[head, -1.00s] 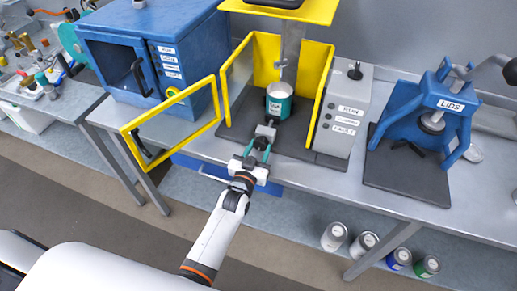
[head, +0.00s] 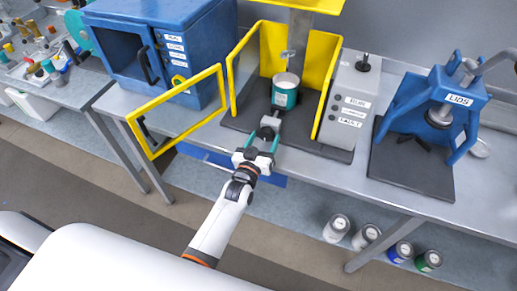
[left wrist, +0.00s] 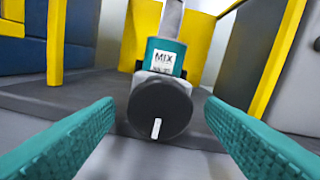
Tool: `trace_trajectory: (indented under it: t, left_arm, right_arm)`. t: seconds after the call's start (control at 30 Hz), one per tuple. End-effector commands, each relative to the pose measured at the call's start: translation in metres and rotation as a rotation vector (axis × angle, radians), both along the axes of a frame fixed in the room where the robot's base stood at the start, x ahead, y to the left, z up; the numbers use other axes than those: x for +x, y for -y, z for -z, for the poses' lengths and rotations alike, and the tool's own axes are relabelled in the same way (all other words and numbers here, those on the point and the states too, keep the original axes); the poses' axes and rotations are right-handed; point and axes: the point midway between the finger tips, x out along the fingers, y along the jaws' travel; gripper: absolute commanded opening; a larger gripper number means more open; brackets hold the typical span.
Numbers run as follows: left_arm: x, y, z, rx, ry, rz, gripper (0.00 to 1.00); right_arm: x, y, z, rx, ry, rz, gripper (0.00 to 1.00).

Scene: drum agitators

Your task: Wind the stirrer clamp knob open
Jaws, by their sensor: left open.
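The clamp knob (left wrist: 160,108) is a dark round disc with a white mark standing nearly upright on its face. It sits low in front of the teal MIX tin (left wrist: 167,57), at the open front of the yellow-walled stirrer. The knob also shows small in the head view (head: 269,124), below the tin (head: 286,92). My left gripper (head: 262,143) is open, its teal fingers apart. In the left wrist view its fingers (left wrist: 160,135) lie left and right of the knob, with visible gaps and no contact. My right gripper is not in view.
The yellow framed door (head: 175,112) stands swung open to the left. A blue cabinet (head: 160,50) is behind it. A grey control box (head: 350,105) is right of the stirrer, then the blue LIDS press (head: 440,105). Several tins stand on the lower shelf. The space before the bench is clear.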

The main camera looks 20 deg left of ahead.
Motion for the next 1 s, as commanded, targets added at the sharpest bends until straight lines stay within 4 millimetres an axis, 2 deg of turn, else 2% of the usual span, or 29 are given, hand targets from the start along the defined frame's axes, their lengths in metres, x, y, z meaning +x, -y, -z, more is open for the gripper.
trace_trajectory:
  t: [0.4, 0.53, 0.7, 1.0]
  left_arm:
    - [-0.082, -0.003, 0.004, 0.000, -0.004, 0.000, 0.64]
    - [-0.101, -0.004, 0.003, 0.000, -0.003, 0.000, 0.64]
    - [-0.114, -0.004, 0.001, -0.001, -0.001, 0.000, 0.64]
    - [-0.115, -0.004, 0.000, 0.000, -0.001, 0.000, 0.64]
  right_arm:
    - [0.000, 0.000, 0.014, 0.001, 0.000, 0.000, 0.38]
    - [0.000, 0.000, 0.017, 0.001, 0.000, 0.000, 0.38]
    - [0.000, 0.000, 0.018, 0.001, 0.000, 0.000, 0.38]
    - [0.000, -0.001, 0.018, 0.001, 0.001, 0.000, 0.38]
